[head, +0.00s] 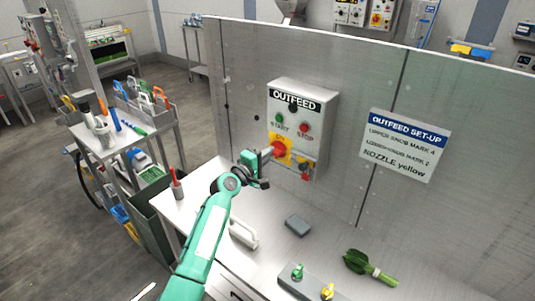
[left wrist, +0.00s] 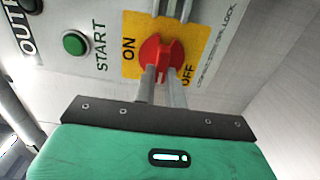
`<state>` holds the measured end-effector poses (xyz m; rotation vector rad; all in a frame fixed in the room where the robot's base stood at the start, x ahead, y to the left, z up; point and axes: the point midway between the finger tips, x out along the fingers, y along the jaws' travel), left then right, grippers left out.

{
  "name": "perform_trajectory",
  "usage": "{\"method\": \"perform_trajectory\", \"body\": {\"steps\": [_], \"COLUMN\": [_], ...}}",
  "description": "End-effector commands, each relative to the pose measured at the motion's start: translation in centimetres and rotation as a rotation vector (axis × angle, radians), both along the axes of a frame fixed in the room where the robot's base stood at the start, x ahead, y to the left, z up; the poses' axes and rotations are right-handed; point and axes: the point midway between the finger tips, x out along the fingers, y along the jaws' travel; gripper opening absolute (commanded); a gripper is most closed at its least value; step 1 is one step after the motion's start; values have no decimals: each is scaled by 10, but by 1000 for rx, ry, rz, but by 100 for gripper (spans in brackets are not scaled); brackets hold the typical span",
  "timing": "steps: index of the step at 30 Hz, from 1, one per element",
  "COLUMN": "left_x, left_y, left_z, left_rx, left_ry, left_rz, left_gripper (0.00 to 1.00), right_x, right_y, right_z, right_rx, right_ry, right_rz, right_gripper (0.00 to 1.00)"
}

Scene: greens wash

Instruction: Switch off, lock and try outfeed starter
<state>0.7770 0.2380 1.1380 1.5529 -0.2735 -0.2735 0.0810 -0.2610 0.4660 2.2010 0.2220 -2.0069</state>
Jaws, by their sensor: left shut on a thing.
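The grey OUTFEED starter box (head: 301,104) is on the metal panel. It has a green START button (head: 280,118), a red STOP button (head: 304,128) and a red rotary switch (head: 280,148) on a yellow ON/OFF plate. My left gripper (head: 269,155) reaches the switch from the lower left. In the left wrist view its fingers (left wrist: 163,88) are shut on the red knob (left wrist: 160,52), between the ON and OFF words. I cannot tell which way the knob points. A small red item (head: 305,173), too small to identify, hangs by the box's lower right. My right gripper is not in view.
A white set-up sign (head: 405,144) is right of the box. The bench (head: 262,268) below holds a grey block (head: 298,225), a white-handled tool (head: 243,233), a bunch of greens (head: 368,267) and a fixture with green and yellow knobs (head: 308,283). A tool cart (head: 108,145) stands left.

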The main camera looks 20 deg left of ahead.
Motion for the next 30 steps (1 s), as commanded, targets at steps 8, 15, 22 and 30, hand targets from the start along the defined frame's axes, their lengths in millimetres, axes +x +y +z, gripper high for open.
{"method": "perform_trajectory", "body": {"steps": [8, 15, 22, 30], "left_x": [0, 0, 0, -5], "left_y": [0, 0, 0, 2], "left_z": [-1, -1, -1, -1], "left_rx": [-16, -16, -14, -14], "left_ry": [6, 7, 5, 5], "left_rz": [0, 0, 0, 0], "left_gripper": [0, 14, 33, 33], "right_x": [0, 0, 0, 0], "right_y": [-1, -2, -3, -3], "right_z": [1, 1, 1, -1], "right_rx": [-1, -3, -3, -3], "right_ry": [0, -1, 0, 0], "right_rz": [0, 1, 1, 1], "right_gripper": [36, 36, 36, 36]}}
